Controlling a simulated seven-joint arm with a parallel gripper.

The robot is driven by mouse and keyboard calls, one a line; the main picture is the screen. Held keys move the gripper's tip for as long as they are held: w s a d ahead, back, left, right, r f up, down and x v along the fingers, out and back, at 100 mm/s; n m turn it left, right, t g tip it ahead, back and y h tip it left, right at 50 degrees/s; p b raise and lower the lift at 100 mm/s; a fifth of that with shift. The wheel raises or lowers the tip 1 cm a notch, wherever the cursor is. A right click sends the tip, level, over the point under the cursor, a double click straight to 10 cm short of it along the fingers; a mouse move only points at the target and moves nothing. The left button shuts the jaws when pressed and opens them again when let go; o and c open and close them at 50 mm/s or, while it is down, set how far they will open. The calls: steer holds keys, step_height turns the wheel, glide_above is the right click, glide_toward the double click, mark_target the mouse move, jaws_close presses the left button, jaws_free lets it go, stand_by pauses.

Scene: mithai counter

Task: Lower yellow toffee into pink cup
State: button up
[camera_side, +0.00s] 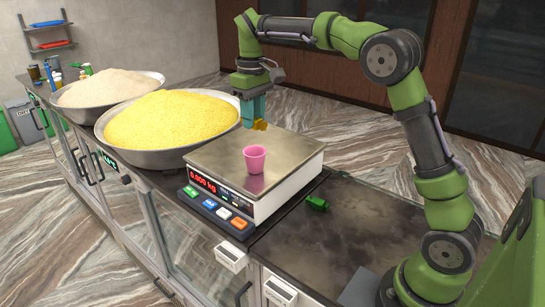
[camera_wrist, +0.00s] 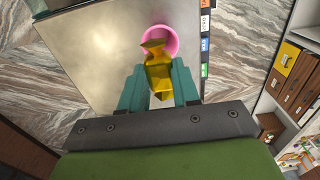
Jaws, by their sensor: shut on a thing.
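My gripper (camera_side: 254,112) has teal fingers and is shut on the yellow toffee (camera_side: 260,125), a wrapped sweet with twisted ends. The toffee hangs above the back part of the scale's plate, clear of it. In the wrist view the toffee (camera_wrist: 157,75) sits between the fingertips (camera_wrist: 159,88) and covers part of the pink cup (camera_wrist: 172,38). The pink cup (camera_side: 255,160) stands upright on the scale plate, in front of and below my gripper in the side view. The toffee is outside the cup. The cup's inside is partly hidden.
The scale (camera_side: 222,158) has a metal plate and a red display. A wide bowl of yellow grains (camera_side: 122,155) stands left of it, with a pale-grain bowl (camera_side: 66,98) beyond. A green wrapped sweet (camera_side: 317,203) lies on the dark counter (camera_side: 345,235), right of the scale.

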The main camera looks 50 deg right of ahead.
steer(key=shift+f, duration=2.7)
steer(key=shift+f, duration=0.85)
steer(key=o, duration=1.1)
steer(key=shift+r, duration=0.15)
steer(key=shift+r, duration=3.4)
